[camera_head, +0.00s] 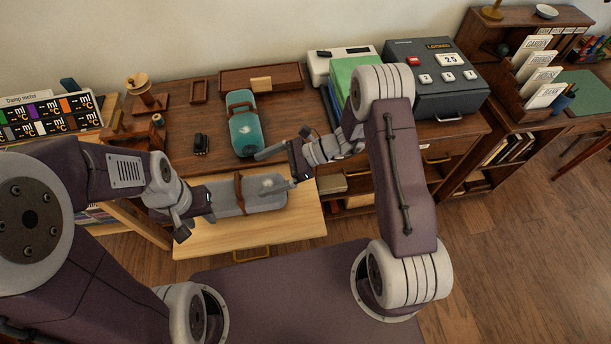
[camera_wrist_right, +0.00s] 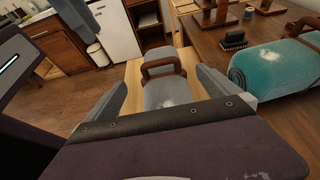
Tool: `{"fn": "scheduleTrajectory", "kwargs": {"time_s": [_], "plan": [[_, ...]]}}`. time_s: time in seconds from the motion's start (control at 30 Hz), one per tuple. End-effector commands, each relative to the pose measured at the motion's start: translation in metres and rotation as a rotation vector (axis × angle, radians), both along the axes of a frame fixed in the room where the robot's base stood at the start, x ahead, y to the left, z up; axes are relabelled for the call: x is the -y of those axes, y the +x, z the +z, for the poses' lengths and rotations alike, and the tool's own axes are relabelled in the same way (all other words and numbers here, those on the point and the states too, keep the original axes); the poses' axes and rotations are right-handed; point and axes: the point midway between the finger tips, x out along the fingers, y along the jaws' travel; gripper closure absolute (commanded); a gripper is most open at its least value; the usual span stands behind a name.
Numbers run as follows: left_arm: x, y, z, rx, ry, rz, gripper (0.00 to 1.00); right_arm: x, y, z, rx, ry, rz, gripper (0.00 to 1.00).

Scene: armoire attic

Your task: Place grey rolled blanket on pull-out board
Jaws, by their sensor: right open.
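The grey rolled blanket (camera_head: 262,199), with a brown strap (camera_head: 239,192), lies lengthwise on the pale wooden pull-out board (camera_head: 300,226) below the desk front. Its right part and strap also show in the right wrist view (camera_wrist_right: 166,93). My right gripper (camera_head: 260,173) is open above the blanket's right part; in its wrist view the blanket shows between the spread fingers, with nothing gripped. My left gripper (camera_head: 200,212) is at the blanket's left end and hides part of it. Its fingers are too covered to tell whether they are open or closed on it.
A teal rolled blanket (camera_head: 243,133) lies on the desk behind, near a black stamp-like object (camera_head: 201,144). A green box (camera_head: 350,75) and a dark grey calendar machine (camera_head: 433,80) stand right. A small wooden stand (camera_head: 146,95) is left. The board's front strip is clear.

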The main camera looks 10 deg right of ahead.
Motion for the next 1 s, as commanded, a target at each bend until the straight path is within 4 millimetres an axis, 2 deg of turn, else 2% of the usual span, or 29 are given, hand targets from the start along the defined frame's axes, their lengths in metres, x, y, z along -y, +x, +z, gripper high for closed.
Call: {"fn": "scheduleTrajectory", "kwargs": {"time_s": [0.07, 0.17, 0.27, 0.3, 0.4, 0.5, 0.6, 0.7, 1.0], "plan": [[0.000, 0.000, 0.000, 0.000, 0.000, 0.000, 0.64, 0.001, -0.007, 0.002, 0.016, -0.026, 0.033, 0.00], [0.000, 0.000, 0.000, 0.000, 0.000, 0.000, 0.64, 0.013, -0.042, 0.010, 0.101, -0.159, 0.206, 0.00], [0.000, 0.000, 0.000, 0.000, 0.000, 0.000, 0.64, 0.052, -0.094, 0.016, 0.281, -0.395, 0.502, 0.00], [0.000, 0.000, 0.000, 0.000, 0.000, 0.000, 0.64, 0.074, -0.109, 0.019, 0.370, -0.496, 0.627, 0.00], [0.000, 0.000, 0.000, 0.000, 0.000, 0.000, 0.64, 0.127, -0.131, 0.028, 0.603, -0.723, 0.922, 0.00], [0.000, 0.000, 0.000, 0.000, 0.000, 0.000, 0.64, 0.164, -0.133, 0.040, 0.808, -0.888, 1.150, 0.00], [0.000, 0.000, 0.000, 0.000, 0.000, 0.000, 0.64, 0.182, -0.130, 0.049, 0.932, -0.977, 1.282, 0.00], [0.000, 0.000, 0.000, 0.000, 0.000, 0.000, 0.64, 0.187, -0.128, 0.053, 0.979, -1.006, 1.331, 0.00], [0.000, 0.000, 0.003, 0.000, 0.000, 0.000, 0.64, 0.188, -0.128, 0.055, 0.977, -1.006, 1.331, 0.00]]}}
